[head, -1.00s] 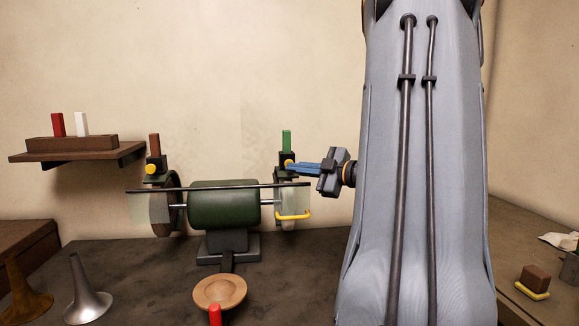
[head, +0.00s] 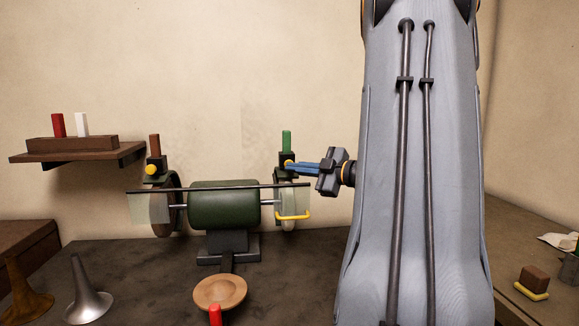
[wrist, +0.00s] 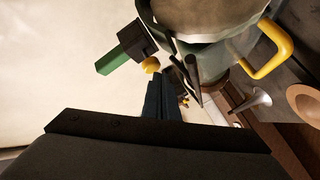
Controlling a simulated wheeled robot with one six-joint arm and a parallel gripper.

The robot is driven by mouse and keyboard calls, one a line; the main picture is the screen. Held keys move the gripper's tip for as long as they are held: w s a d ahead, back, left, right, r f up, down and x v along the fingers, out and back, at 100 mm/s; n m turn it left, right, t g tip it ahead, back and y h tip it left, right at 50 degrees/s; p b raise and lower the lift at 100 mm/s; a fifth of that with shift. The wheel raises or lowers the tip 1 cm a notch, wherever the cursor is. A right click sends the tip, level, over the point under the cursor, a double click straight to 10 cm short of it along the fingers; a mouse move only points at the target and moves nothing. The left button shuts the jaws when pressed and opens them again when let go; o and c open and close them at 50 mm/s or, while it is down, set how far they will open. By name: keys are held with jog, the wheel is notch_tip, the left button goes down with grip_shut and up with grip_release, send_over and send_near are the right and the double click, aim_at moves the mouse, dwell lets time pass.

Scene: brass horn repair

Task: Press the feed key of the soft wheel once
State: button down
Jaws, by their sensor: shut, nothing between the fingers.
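The buffing machine has a green motor (head: 224,205) with a wheel on each side. The right wheel (head: 288,220) is pale and sits partly behind a clear guard. Above it, a black feed holder (head: 285,159) carries a green bar (head: 287,140) and a round yellow key (head: 289,164). My gripper (head: 291,166) is shut and empty, its blue fingers pointing left at this key. In the wrist view the yellow key (wrist: 151,65) lies right by the fingertips (wrist: 158,80); I cannot tell whether they touch. The left wheel (head: 160,211) has its own yellow key (head: 151,169) and brown bar (head: 154,144).
A yellow handle (head: 294,217) juts out in front of the right wheel. A wooden dish (head: 220,291) stands in front of the motor. A silver horn bell (head: 87,293) stands at the left. A shelf (head: 80,155) holds a red and a white bar. Bare wall lies above the machine.

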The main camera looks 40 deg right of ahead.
jog(key=shift+w+d, duration=0.3)
jog(key=shift+w, duration=0.2)
dwell(0.8)
dwell(0.4)
jog(key=shift+s+a+p, duration=0.35)
jog(key=shift+s+a, duration=0.2)
jog(key=shift+s, duration=0.3)
jog(key=s+a, duration=0.1)
jog(key=s+p, duration=0.1)
jog(key=s, duration=0.1)
jog(key=s+a, duration=0.1)
jog(key=shift+s+a, duration=0.15)
jog(key=shift+a, duration=0.15)
dwell(0.7)
